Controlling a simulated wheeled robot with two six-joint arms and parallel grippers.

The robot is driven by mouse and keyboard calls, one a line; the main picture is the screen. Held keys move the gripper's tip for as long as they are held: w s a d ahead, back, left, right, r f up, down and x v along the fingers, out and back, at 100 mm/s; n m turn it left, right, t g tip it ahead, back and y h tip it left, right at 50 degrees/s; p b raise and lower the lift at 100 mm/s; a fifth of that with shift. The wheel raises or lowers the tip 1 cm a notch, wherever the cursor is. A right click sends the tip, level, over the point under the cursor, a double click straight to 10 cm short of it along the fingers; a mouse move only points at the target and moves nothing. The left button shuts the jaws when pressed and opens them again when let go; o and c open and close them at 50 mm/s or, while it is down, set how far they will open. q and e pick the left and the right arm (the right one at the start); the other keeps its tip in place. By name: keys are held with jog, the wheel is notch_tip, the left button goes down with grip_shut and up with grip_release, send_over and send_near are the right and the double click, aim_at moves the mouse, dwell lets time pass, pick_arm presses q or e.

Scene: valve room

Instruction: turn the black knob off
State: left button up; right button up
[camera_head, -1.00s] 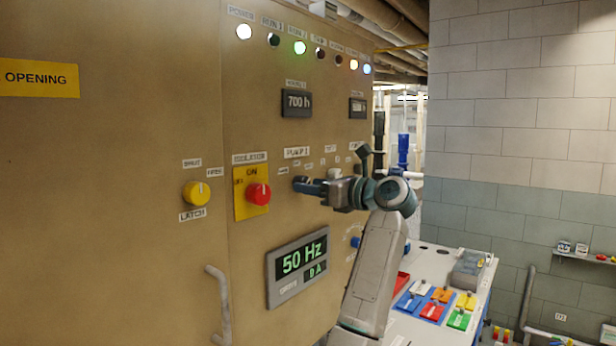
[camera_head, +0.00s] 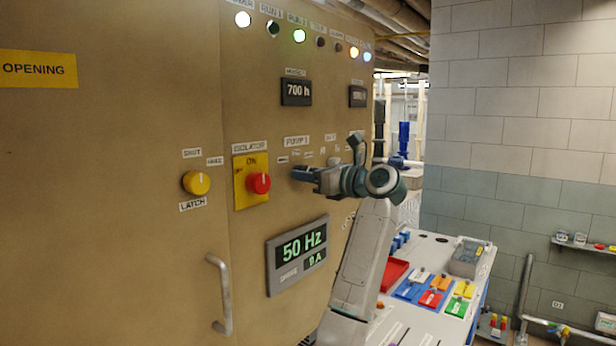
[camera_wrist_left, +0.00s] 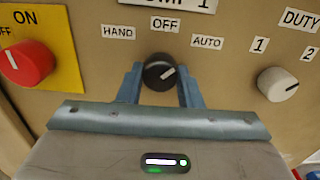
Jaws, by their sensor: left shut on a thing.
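The black knob (camera_wrist_left: 158,72) shows in the left wrist view on the tan panel, under the labels HAND, OFF and AUTO. Its white pointer mark leans up and to the right, toward AUTO rather than straight up at OFF. My left gripper (camera_wrist_left: 160,78) is shut on the knob, one blue finger on each side. In the head view my left gripper (camera_head: 297,173) reaches the panel below the PUMP 1 label, and it hides the knob there.
Left of the gripper is a red knob (camera_head: 259,183) on a yellow ON/OFF plate, then a yellow knob (camera_head: 197,183). Below are a 50 Hz display (camera_head: 298,253) and a door handle (camera_head: 222,293).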

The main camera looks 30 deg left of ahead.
pick_arm(q)
jog(key=n+b, duration=0.8)
jog(key=b, duration=0.2)
jog(key=shift+n, duration=0.3)
dwell(0.4)
jog(key=o, duration=1)
jog(key=shift+d, duration=0.15)
